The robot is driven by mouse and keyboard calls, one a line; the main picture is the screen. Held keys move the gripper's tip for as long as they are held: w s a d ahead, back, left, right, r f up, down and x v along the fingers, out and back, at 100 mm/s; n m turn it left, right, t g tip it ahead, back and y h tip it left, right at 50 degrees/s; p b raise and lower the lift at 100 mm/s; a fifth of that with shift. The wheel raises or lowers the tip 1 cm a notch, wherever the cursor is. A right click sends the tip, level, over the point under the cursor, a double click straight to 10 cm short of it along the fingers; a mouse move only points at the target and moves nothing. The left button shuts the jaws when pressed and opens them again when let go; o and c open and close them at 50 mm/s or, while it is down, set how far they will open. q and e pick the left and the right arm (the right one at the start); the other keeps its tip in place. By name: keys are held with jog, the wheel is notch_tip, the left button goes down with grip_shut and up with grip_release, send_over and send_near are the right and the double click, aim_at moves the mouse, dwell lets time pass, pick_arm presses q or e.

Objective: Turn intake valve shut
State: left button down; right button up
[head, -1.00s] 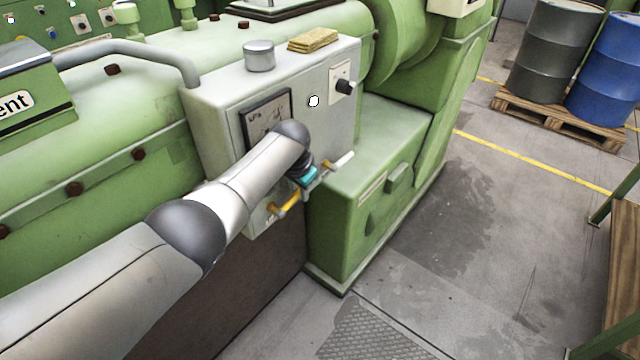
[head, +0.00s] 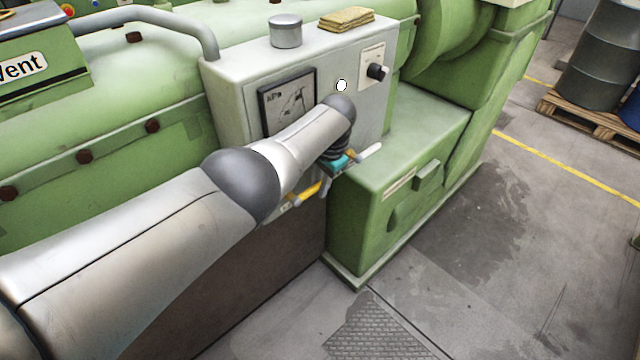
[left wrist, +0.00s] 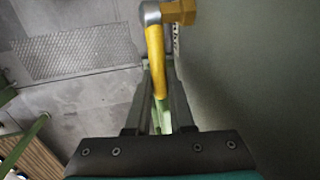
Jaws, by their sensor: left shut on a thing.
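The intake valve's yellow lever (head: 308,191) sits low on the front of the grey control box (head: 228,92). In the left wrist view the lever (left wrist: 156,58) runs from a silver joint with a brass fitting (left wrist: 180,11) down between the two fingers. My left gripper (left wrist: 158,75) is shut on the lever. In the head view my left gripper (head: 325,176) is partly hidden behind my own wrist, so its fingertips are hard to make out. My right gripper is not in view.
The green machine base (head: 385,215) stands right beside the left gripper. A black knob (head: 377,71), grey tin (head: 286,31) and yellow cloths (head: 346,19) are on the box.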

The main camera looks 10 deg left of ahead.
pick_arm(q)
jog(key=c, duration=1.2)
grip_release()
jog(key=shift+s+f, duration=0.15)
jog(key=shift+c, duration=0.2)
jog(key=shift+o, duration=0.8)
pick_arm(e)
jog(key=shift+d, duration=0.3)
pick_arm(q)
jog(key=shift+r, duration=0.2)
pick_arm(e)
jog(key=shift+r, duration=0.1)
pick_arm(q)
jog(key=shift+r+p, duration=0.25)
jog(key=shift+p, duration=0.05)
notch_tip(320, 180, up, 14)
jog(key=s+d+p, duration=0.1)
jog(key=d+p, duration=0.1)
jog(key=p, duration=0.2)
jog(key=shift+s+d, duration=0.2)
jog(key=shift+d, duration=0.05)
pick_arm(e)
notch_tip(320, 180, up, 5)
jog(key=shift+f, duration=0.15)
